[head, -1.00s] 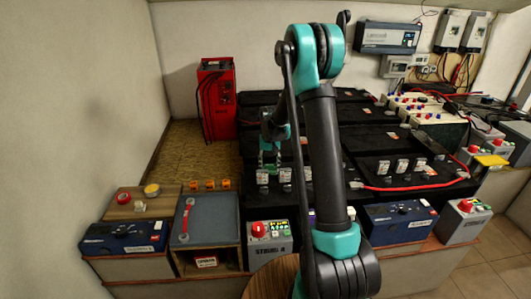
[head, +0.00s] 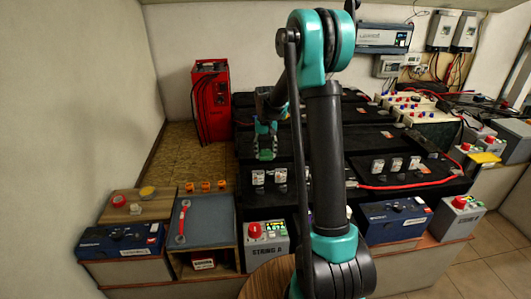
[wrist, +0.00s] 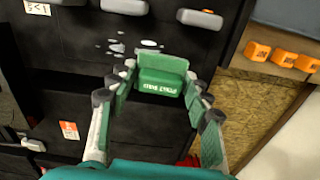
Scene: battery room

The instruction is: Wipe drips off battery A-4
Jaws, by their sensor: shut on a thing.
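My gripper (wrist: 158,98) is shut on a green pad (wrist: 162,82), which has white lettering on its face. The pad is over the top of a black battery (wrist: 65,75). Several pale wet drips (wrist: 118,47) lie on that top, just beyond and left of the pad in the wrist view. I cannot tell whether the pad touches the surface. In the head view my gripper (head: 266,146) is over the near-left black batteries, with the pad low between its fingers. I cannot read a label naming A-4, and the drips do not show there.
Grey terminal caps (wrist: 200,18) stand on the battery near the drips. Orange blocks (wrist: 296,60) sit on a ledge to the right. A red charger (head: 210,100) stands behind left. A red cable (head: 410,186) crosses the right batteries. A control box (head: 266,238) stands in front.

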